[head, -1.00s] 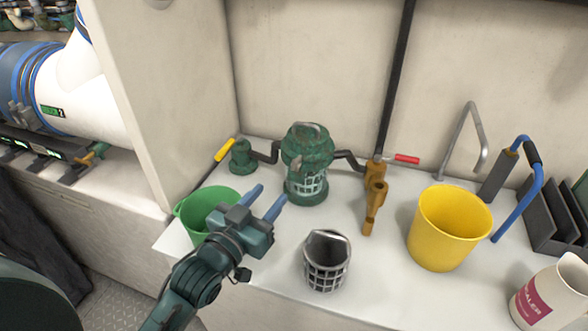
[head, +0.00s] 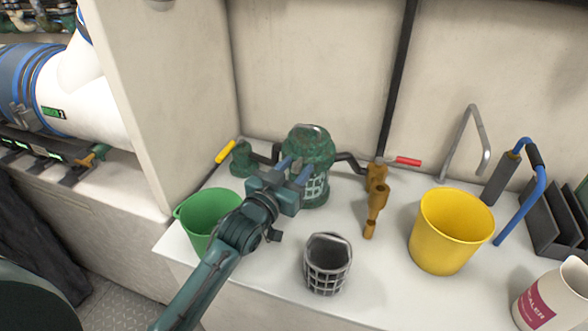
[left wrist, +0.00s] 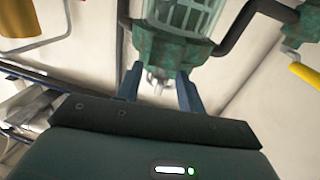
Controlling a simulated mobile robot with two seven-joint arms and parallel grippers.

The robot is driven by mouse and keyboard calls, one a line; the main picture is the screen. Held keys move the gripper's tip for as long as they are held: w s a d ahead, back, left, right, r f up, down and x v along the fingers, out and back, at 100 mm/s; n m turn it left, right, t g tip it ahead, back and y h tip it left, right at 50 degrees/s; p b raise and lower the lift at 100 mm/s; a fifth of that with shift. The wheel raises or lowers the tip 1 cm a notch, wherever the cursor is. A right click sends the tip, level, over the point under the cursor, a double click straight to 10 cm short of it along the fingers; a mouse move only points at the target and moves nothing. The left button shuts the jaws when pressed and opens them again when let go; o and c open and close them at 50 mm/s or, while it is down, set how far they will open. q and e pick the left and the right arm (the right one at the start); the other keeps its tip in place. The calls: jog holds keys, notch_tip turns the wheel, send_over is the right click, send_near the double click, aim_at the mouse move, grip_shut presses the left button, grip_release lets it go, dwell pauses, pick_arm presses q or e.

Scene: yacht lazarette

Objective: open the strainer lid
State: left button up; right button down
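The strainer (head: 322,158) is a mottled green housing with a clear caged middle, standing upright near the back wall. Its green lid (head: 309,138) with a metal handle on top sits on it. My left gripper (head: 294,170) is open, its two blue fingers apart in front of the strainer and hiding part of it. In the left wrist view the strainer (left wrist: 182,52) appears upside down, and a small metal part (left wrist: 157,82) shows between the open fingers (left wrist: 158,88). I cannot tell whether the fingers touch anything. My right gripper is not in view.
A grey strainer basket (head: 327,264) stands in front on the white counter. A green bucket (head: 207,222) is left of my arm and a yellow bucket (head: 449,232) is to the right. A brass valve (head: 376,195) with a red handle stands right of the strainer.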

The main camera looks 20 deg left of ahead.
pick_arm(q)
grip_shut()
dwell(0.5)
